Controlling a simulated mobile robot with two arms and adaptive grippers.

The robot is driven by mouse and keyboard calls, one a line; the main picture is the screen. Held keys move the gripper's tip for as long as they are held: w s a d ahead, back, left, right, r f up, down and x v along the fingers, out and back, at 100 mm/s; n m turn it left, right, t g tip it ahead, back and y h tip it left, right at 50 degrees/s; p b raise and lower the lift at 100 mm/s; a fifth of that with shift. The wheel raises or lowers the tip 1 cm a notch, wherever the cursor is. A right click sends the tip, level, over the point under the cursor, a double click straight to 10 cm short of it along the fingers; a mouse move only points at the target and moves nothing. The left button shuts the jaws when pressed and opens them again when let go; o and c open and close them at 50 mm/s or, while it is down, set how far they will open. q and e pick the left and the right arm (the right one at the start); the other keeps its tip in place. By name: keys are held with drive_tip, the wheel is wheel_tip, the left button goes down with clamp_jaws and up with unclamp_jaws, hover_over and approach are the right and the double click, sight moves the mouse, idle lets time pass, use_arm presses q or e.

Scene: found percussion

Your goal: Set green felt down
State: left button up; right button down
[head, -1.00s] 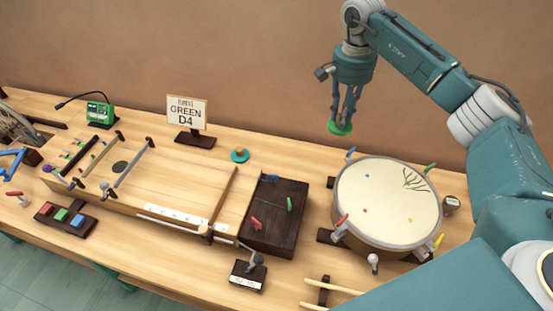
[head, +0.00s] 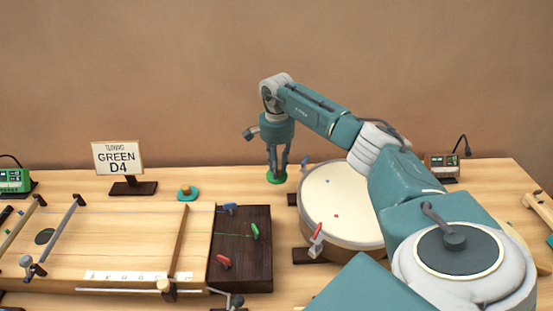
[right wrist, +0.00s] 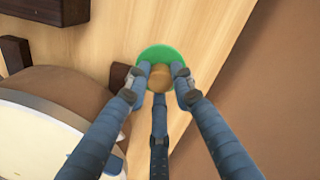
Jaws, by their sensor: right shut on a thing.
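The green felt (head: 276,179) is a flat green disc at the table's back, left of the drum. My right gripper (head: 277,165) points down and is shut on its wooden knob. In the right wrist view the felt (right wrist: 150,54) sits below the fingertips (right wrist: 158,75), with the tan knob (right wrist: 160,80) between them. I cannot tell if the disc touches the table. The tuning sign (head: 118,158) reads "GREEN D4". My left gripper is out of view.
The drum (head: 335,195) stands right of the felt. A dark box with coloured pegs (head: 258,275) is in front of it. Bare wood (head: 235,187) lies between that disc and the felt.

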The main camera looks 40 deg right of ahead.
drive_tip(key=shift+f, duration=0.7)
wheel_tip(320, 180, down, 4)
drive_tip(key=b, duration=0.3)
drive_tip(key=shift+f, duration=0.1)
drive_tip(key=c, duration=1.5)
unclamp_jaws()
